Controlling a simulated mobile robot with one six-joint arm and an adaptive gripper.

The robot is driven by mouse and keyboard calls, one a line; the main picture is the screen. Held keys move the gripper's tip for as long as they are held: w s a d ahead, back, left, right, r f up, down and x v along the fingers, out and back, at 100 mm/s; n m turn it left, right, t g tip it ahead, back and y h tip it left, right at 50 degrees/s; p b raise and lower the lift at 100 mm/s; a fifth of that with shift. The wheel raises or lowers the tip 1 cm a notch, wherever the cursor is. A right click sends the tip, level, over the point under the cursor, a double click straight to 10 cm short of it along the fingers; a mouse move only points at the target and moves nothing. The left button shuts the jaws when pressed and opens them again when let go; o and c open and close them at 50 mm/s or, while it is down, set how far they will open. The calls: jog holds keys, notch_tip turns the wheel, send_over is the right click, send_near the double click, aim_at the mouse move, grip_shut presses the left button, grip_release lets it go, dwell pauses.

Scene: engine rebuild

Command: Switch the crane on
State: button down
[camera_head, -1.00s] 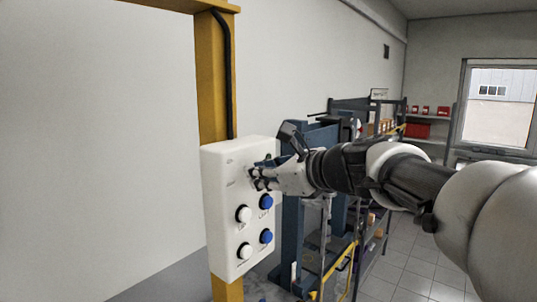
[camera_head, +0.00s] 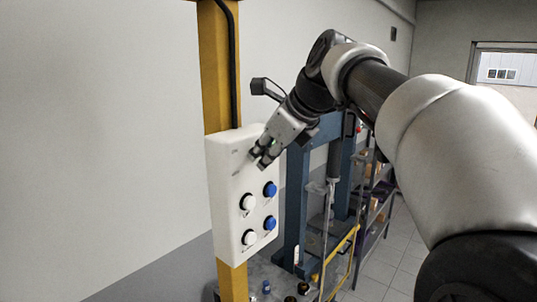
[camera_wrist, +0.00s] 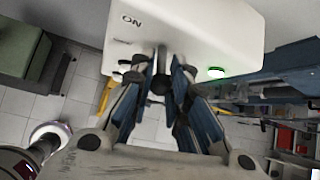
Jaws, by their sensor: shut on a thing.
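The white crane control box (camera_head: 225,205) hangs on a yellow post (camera_head: 215,80). It has two white buttons and two blue buttons low on its front. My gripper (camera_head: 262,158) is at the upper part of the box front, coming down from the upper right. In the wrist view the box (camera_wrist: 205,35) carries the word ON, and my gripper (camera_wrist: 162,72) is shut on a dark switch knob (camera_wrist: 158,84) between its fingertips. A green lamp (camera_wrist: 216,72) glows right of the fingers. In the head view my fingers hide the knob.
A blue press frame (camera_head: 298,205) stands just right of the box, with a yellow rail (camera_head: 345,243) before it. Shelves (camera_head: 380,200) stand farther back. A bench top with small parts lies below. The wall left of the post is bare.

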jog(key=shift+r, duration=0.2)
jog(key=c, duration=1.5)
grip_release()
jog(key=shift+f, duration=0.1)
jog(key=v, duration=1.2)
